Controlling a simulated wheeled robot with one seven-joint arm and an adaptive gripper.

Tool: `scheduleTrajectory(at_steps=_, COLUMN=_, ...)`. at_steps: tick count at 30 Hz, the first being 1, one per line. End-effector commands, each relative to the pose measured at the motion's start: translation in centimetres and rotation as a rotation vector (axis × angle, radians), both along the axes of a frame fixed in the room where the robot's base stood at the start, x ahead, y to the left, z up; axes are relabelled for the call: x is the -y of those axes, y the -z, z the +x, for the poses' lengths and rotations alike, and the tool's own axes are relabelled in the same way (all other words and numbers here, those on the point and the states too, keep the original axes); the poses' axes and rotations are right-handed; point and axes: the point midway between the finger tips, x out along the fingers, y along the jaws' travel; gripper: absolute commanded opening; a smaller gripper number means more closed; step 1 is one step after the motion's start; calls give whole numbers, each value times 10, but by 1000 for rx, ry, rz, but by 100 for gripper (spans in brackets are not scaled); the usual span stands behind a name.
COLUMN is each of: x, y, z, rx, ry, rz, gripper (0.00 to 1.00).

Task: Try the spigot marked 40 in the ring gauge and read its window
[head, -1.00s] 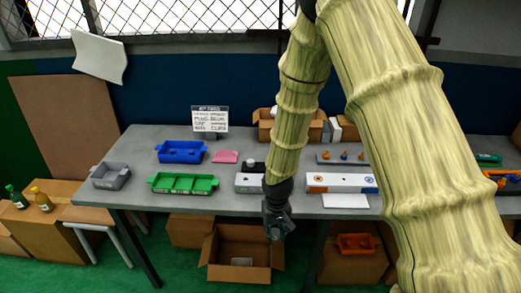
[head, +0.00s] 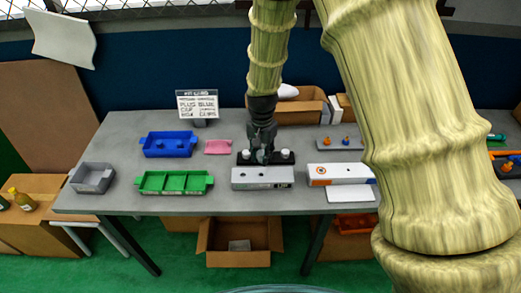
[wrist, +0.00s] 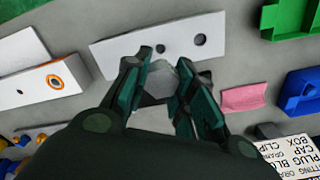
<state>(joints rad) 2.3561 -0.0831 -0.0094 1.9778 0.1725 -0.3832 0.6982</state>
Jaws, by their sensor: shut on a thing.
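My gripper (head: 262,157) is over a black stand (head: 272,163), behind a pale block with dark holes (head: 263,184). Pale round spigots (head: 285,154) show on the stand beside the fingers. In the wrist view my gripper (wrist: 160,95) is shut on a light grey piece, a spigot (wrist: 159,80), between the fingertips. The pale block (wrist: 180,40) lies just beyond it there. A white block with an orange ring mark (head: 340,174) stands to the right. Which block is the ring gauge, and any number 40 or window reading, I cannot tell.
A green tray (head: 150,190), a blue tray (head: 168,155), a grey bin (head: 92,190) and a pink pad (head: 218,147) are at the left. A sign (head: 197,105) stands behind. A grey plate with orange and blue pegs (head: 338,149) and a cardboard box (head: 300,118) are at the back.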

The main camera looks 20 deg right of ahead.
Motion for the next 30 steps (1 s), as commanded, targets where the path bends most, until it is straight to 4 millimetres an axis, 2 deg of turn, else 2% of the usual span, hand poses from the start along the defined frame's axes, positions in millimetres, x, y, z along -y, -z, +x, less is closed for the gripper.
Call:
scheduleTrajectory(at_steps=13, x=-1, y=-1, z=-1, rx=0, ry=-5, rz=0, gripper=1)
scheduleTrajectory(at_steps=30, x=-1, y=41, z=-1, rx=0, ry=-6, rz=0, gripper=1)
